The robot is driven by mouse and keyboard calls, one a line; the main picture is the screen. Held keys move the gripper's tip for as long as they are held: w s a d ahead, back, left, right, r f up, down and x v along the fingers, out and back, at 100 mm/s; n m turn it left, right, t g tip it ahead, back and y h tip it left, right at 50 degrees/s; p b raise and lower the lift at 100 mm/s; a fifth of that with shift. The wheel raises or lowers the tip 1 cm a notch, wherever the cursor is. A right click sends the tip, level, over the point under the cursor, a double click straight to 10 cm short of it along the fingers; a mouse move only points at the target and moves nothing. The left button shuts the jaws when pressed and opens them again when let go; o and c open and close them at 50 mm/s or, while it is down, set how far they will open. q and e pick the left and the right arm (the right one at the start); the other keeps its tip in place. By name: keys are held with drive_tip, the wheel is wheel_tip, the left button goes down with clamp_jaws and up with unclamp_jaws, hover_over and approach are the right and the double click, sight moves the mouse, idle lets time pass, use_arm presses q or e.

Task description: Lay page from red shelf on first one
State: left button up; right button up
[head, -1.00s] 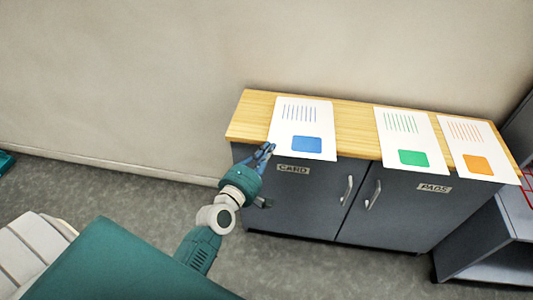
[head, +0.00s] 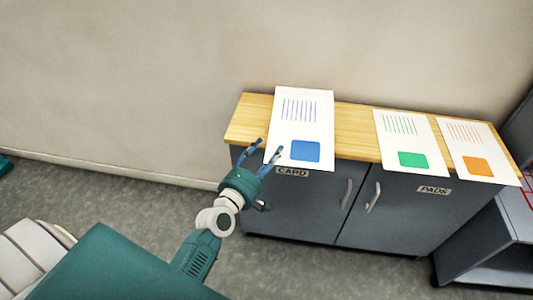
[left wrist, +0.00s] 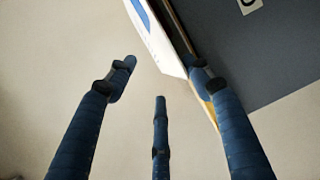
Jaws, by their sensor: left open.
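A white page with blue lines and a blue square (head: 304,128) is at the left end of the wooden cabinet top (head: 354,130). Its near edge hangs past the front edge, and its far edge shows above the back edge. My left gripper (head: 268,148) is open by the page's near left corner. In the left wrist view, the fingers of my left gripper (left wrist: 160,80) are spread with nothing between them, and the page (left wrist: 158,40) shows beyond them. A green-square page (head: 428,138) and an orange-square page (head: 462,138) lie to the right. My right gripper is not in view.
The grey cabinet has two doors with handles (head: 347,193), a CARD label (head: 292,171) and a PADS label (head: 434,190). A grey shelf unit (head: 500,255) with red wire at the picture's edge stands at the right. Bare wood separates the blue and green pages.

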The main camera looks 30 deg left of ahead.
sight(265, 162)
use_arm(q)
drive_tip(key=shift+f, duration=0.2)
drive_tip(key=shift+f+b, duration=1.3)
drive_tip(key=s+d+p, duration=0.1)
drive_tip(key=s+d, duration=0.1)
drive_tip(key=s, duration=0.6)
drive_tip(key=shift+s+d, duration=0.35)
drive_tip(key=shift+r, duration=0.1)
drive_tip(key=s+r+p, duration=0.2)
drive_tip(key=r+p, duration=0.1)
drive_tip(key=d+r+p, duration=0.1)
drive_tip(key=r+p, duration=0.1)
drive_tip(key=shift+s, duration=0.4)
drive_tip(key=shift+f, duration=0.1)
